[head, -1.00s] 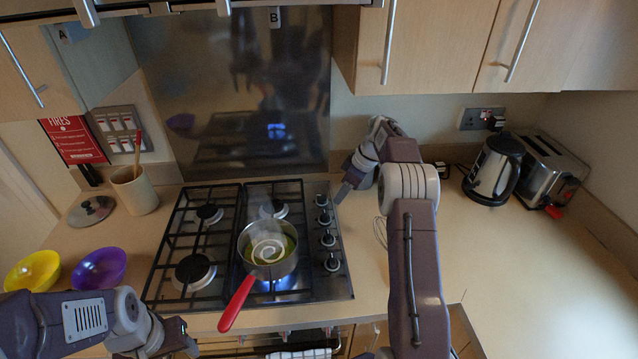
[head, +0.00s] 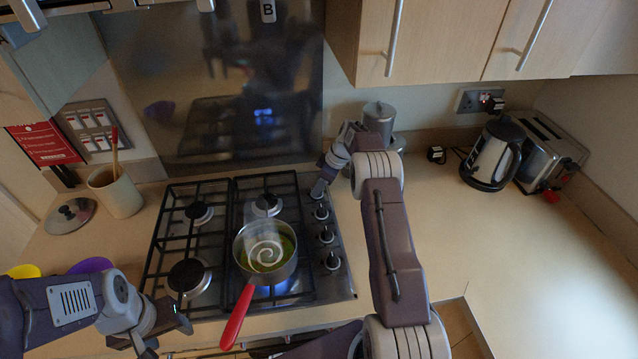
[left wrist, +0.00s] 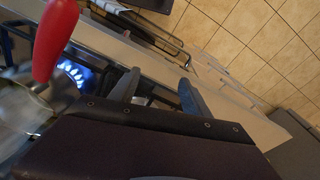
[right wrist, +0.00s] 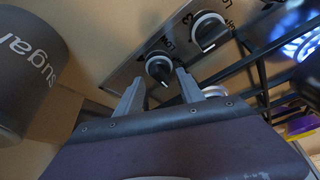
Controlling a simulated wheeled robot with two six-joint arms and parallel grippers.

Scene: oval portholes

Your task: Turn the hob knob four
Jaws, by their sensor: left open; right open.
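The hob (head: 222,300) has a column of knobs along its right side. The farthest knob (right wrist: 158,68) shows in the right wrist view between my right fingertips; I cannot read its label clearly. The neighbouring knob (right wrist: 208,30) has a 3 printed near it. My right gripper (right wrist: 158,88) is open, with its tips close to the farthest knob, contact not clear. My left gripper (head: 180,325) is open and empty in front of the hob, left of the pan's red handle (head: 236,315).
A steaming pan (head: 265,250) sits on the front right burner over a blue flame (left wrist: 75,72). A grey sugar canister (right wrist: 28,65) stands close beside my right gripper. A kettle (head: 492,155) and toaster (head: 550,155) are at the right. The right worktop (head: 480,240) is mostly clear.

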